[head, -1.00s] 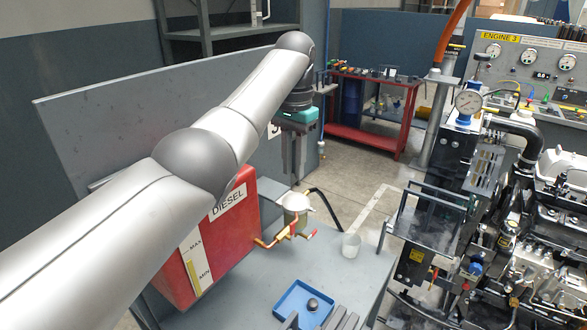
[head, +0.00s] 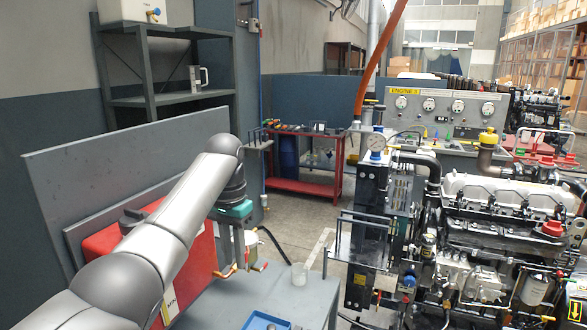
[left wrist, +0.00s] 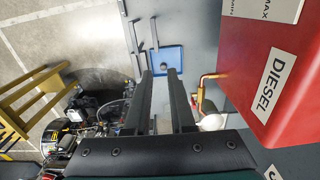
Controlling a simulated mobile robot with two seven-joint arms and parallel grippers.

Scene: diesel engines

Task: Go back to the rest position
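My left gripper (head: 237,260) hangs fingers-down over the grey bench, just right of the red diesel tank (head: 100,243). In the left wrist view, its two dark fingers (left wrist: 160,73) are apart with nothing between them, so it is open and empty. The red tank (left wrist: 285,60) with the DIESEL label stands to the right of the fingers there. A brass pipe (left wrist: 203,90) and a pale round-topped part (left wrist: 212,122) are close beside the right finger. My right gripper is not in view.
A grey upright panel (head: 65,180) stands behind the tank. A red cart (head: 300,186) is farther back. The engine stand (head: 365,225) and engine (head: 505,195) occupy the right.

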